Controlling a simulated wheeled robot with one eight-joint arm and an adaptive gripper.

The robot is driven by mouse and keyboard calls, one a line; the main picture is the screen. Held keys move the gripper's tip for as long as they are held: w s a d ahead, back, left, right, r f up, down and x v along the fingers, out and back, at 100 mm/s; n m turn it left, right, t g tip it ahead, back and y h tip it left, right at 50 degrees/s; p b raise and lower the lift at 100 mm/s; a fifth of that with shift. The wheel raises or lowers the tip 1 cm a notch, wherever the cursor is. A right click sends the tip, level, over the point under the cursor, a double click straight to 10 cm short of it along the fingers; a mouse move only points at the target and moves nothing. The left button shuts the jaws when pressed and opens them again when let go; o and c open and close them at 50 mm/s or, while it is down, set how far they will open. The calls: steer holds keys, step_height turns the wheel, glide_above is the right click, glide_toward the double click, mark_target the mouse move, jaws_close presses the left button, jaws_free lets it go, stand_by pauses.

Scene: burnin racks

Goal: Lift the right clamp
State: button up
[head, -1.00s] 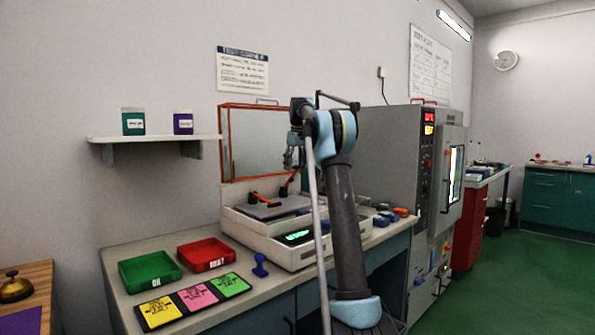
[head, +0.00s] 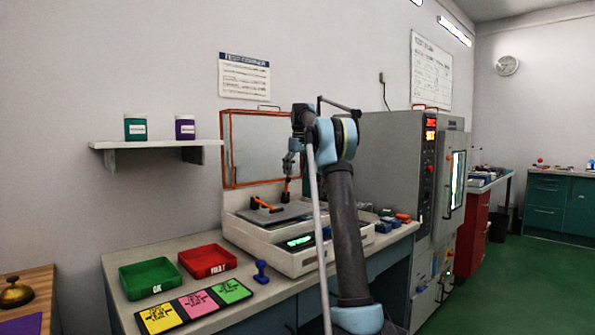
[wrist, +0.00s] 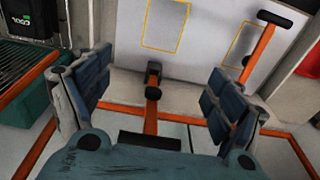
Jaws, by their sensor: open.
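The right clamp (head: 286,192) has an orange lever and stands near the right rear of the tester's top plate. My gripper (head: 289,168) hangs just above it in the head view. In the wrist view, my open gripper (wrist: 156,97) has one finger on each side of the clamp's black-tipped orange lever (wrist: 151,122), with gaps on both sides. The left clamp (head: 263,204) lies lower on the plate to the left. It shows in the wrist view at the upper right (wrist: 262,45), outside the fingers.
An orange-framed clear lid (head: 262,150) stands open behind the tester (head: 270,246). A grey cabinet (head: 390,150) is on the right. Green (head: 150,280) and red (head: 207,262) trays and a blue stamp-like object (head: 261,272) are on the bench.

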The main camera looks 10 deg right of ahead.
step_height(320, 180, up, 12)
steer(key=shift+s+d, duration=0.3)
stand_by(0.5)
steer(key=shift+f, duration=0.1)
stand_by(0.3)
